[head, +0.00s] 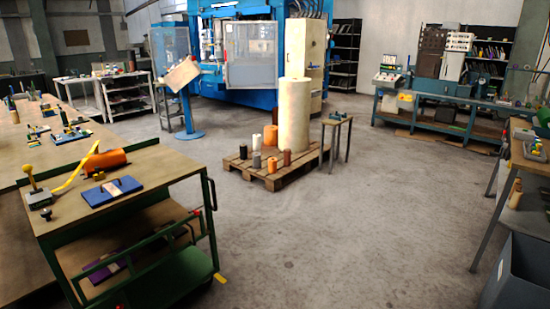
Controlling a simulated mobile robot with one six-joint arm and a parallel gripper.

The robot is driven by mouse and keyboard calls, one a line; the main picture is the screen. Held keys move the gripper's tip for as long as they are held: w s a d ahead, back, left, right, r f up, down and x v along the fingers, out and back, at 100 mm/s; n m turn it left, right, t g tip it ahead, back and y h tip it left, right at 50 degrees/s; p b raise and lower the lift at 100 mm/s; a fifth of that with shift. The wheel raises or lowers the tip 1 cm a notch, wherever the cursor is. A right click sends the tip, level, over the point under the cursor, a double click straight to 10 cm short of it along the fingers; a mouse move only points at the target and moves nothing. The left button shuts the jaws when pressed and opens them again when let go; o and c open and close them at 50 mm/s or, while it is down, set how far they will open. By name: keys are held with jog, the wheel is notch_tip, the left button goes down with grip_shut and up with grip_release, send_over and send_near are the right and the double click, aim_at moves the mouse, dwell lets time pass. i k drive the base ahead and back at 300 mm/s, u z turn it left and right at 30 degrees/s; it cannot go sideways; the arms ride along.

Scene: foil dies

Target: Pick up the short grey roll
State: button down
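A short grey roll (257,160) stands upright on a wooden pallet (304,165) on the floor, near the middle of the head view. A taller orange roll (270,135) stands behind. My gripper is not in view.
A tall cream roll (294,115) rises at the pallet's back right, beside a small table (338,122). A green cart (130,195) stands at front left, a grey bin (520,275) at front right. The floor (310,240) before the pallet is clear.

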aim_at(257, 156)
jog(key=u, duration=0.15)
jog(key=i, duration=0.95)
jog(key=z, duration=0.05)
